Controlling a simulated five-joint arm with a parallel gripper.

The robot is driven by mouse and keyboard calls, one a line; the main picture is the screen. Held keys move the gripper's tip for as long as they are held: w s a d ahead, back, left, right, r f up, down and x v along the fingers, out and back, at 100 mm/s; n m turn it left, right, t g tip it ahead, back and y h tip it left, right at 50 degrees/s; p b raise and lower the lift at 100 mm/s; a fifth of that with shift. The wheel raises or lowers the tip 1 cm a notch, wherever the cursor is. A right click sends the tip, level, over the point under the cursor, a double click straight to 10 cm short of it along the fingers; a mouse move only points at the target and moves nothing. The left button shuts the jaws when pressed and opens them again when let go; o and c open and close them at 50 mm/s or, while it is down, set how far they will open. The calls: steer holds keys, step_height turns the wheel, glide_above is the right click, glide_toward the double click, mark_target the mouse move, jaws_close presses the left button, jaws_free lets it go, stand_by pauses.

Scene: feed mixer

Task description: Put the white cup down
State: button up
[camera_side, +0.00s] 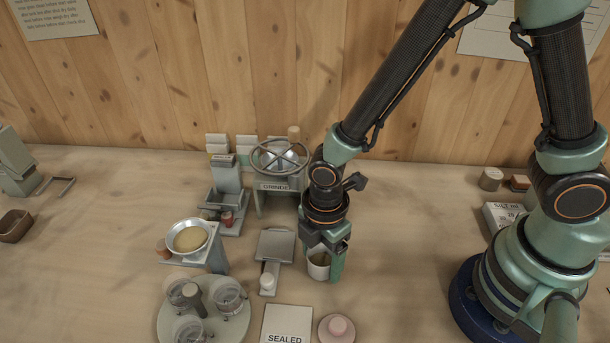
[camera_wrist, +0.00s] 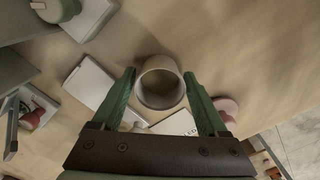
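The white cup (camera_side: 318,270) is upright between the fingers of my gripper (camera_side: 322,258) in the side view. Part of the cup is hidden by the fingers.
A grey scale-like device (camera_side: 275,245) stands just left of the cup. A card marked SEALED (camera_side: 287,325) and a pink round item (camera_side: 337,328) lie in front. The grinder (camera_side: 279,185) is behind. A round tray of jars (camera_side: 235,333) is front left. Table right of the cup is clear.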

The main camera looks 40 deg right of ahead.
steer(key=shift+o, duration=0.6)
steer(key=shift+r, duration=0.15)
step_height(320, 180, up, 12)
steer(key=w+d+r+m+t, duration=0.1)
steer(key=d+r+m+t, duration=0.1)
steer(key=d+r+m, duration=0.4)
steer(key=w+d+r+m+t, duration=0.1)
steer(key=d+r+m+t, duration=0.2)
steer(key=d+m, duration=0.9)
step_height(320, 180, up, 3)
steer(key=shift+f+t, duration=0.1)
steer(key=shift+t, duration=0.2)
